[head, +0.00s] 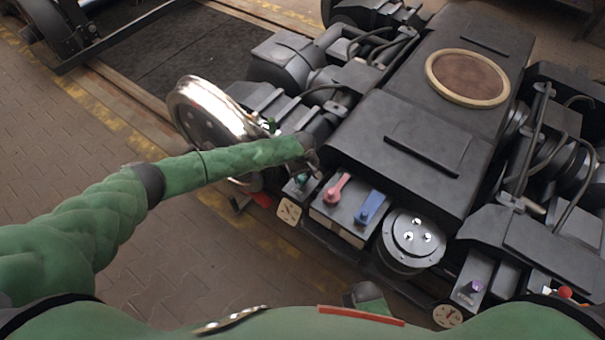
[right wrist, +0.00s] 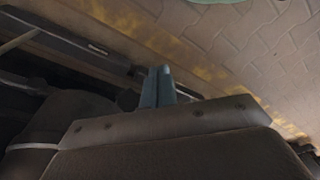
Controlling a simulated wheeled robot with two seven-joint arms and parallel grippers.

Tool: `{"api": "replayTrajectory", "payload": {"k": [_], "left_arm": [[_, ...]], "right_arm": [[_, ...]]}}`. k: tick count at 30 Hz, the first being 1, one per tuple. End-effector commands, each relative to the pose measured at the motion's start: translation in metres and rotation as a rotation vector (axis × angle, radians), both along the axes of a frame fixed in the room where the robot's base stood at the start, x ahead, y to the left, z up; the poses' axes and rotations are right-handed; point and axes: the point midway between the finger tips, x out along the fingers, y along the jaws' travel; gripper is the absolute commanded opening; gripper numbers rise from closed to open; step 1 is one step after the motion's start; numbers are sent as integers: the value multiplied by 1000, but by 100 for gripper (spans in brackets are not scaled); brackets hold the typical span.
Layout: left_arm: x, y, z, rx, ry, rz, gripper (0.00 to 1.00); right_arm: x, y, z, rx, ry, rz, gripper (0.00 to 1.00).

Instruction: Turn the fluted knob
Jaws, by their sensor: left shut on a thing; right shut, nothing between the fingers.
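A small teal knob (head: 301,180) sits on a dark box at the near left of the bogie, and I take it to be the fluted knob; its flutes are too small to make out. My left gripper (head: 313,171) reaches over from the left and is shut at this knob, its fingers partly hiding it. A purple knob (head: 473,287) stands on another dark box at the lower right, clear of both grippers. My right gripper (right wrist: 157,87) shows in the right wrist view with its two teal fingers together and nothing between them.
Right of the teal knob are a red lever (head: 337,188) and a blue lever (head: 370,206) on a panel. A round metal cover (head: 411,240) stands beyond them. A shiny wheel (head: 207,120) is behind my left arm. The paved floor (head: 60,150) at left is clear.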

Motion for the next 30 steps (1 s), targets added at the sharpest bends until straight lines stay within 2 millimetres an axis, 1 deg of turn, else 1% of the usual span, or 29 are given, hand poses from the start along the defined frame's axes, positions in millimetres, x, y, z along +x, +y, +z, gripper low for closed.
{"api": "replayTrajectory", "payload": {"k": [6,13,17,21,30], "left_arm": [[-2,-1,1,-2,4,-91,14],[-2,-1,1,-1,3,-206,14],[-1,0,0,-1,3,-292,14],[-1,0,0,-1,2,-418,14],[-1,0,0,0,1,-704,14]], "right_arm": [[-2,-6,-27,-8,-15,3,0],[-5,-11,-49,-13,-27,6,0],[-7,-13,-57,-16,-32,7,0],[-9,-14,-62,-17,-35,8,0],[-10,-15,-66,-18,-37,9,0]]}}
